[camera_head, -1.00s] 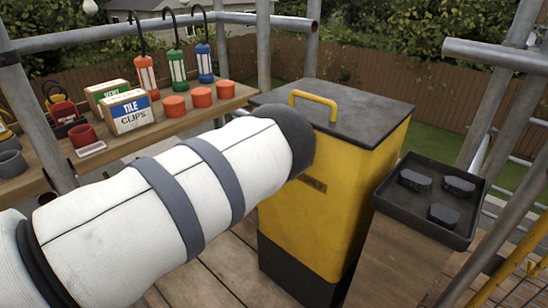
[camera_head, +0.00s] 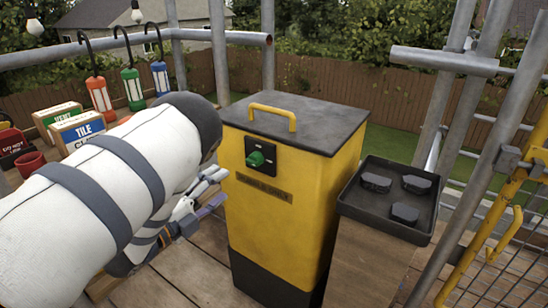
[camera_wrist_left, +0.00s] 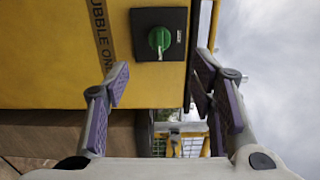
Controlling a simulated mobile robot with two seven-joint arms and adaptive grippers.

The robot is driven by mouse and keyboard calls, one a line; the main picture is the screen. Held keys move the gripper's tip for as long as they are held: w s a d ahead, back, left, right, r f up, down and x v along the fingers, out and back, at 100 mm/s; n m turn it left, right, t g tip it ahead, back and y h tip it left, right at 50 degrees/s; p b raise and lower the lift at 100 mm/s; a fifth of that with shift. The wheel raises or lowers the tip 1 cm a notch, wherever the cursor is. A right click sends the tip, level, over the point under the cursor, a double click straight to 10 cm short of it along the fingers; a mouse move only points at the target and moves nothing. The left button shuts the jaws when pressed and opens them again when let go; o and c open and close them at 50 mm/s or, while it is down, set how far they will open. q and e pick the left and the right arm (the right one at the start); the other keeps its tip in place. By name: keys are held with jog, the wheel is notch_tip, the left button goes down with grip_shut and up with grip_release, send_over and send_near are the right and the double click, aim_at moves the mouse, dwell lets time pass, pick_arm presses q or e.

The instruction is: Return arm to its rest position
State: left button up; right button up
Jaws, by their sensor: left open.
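My left arm, in a white padded sleeve with grey bands, crosses the left side of the head view. My left gripper (camera_head: 212,190) is open and empty in front of the yellow bin (camera_head: 295,220), apart from its face and to the left of and below the green knob (camera_head: 256,158). In the left wrist view the gripper (camera_wrist_left: 162,82) has its purple-padded fingers spread, with the green knob (camera_wrist_left: 159,39) on its black plate beyond them. Part of the gripper is hidden behind my arm in the head view. My right gripper is not in view.
The bin has a dark lid with a yellow handle (camera_head: 272,110). A black tray (camera_head: 384,222) with dark blocks stands right of it. A shelf at left holds the tile clips box (camera_head: 80,128) and several hanging lamps. Scaffold poles (camera_head: 445,62) and a yellow gate (camera_head: 510,190) stand at right.

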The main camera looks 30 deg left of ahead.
pick_arm(q)
jog(key=s+d+f+n+g+y+p, duration=0.35)
jog(key=s+f+n+g, duration=0.65)
jog(key=s+f, duration=0.45)
jog(key=s+d+n+g, duration=0.3)
jog(key=s+d, duration=0.1)
jog(key=s, duration=0.5)
jog(key=s+d+f+n+g+h+p, duration=0.1)
jog(key=s+d+n+g, duration=0.2)
jog(key=s, duration=0.6)
jog(key=s+d+f+n+g+h+p, duration=0.1)
jog(key=s+d+n+g, duration=0.2)
jog(key=s, duration=0.5)
jog(key=shift+s+d+n+g, duration=0.3)
jog(key=shift+s+d+g, duration=0.1)
jog(key=shift+d+g, duration=0.45)
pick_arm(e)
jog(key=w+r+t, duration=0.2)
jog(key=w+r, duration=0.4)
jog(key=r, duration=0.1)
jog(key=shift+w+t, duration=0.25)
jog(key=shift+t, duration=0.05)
pick_arm(q)
jog(key=shift+w, duration=0.1)
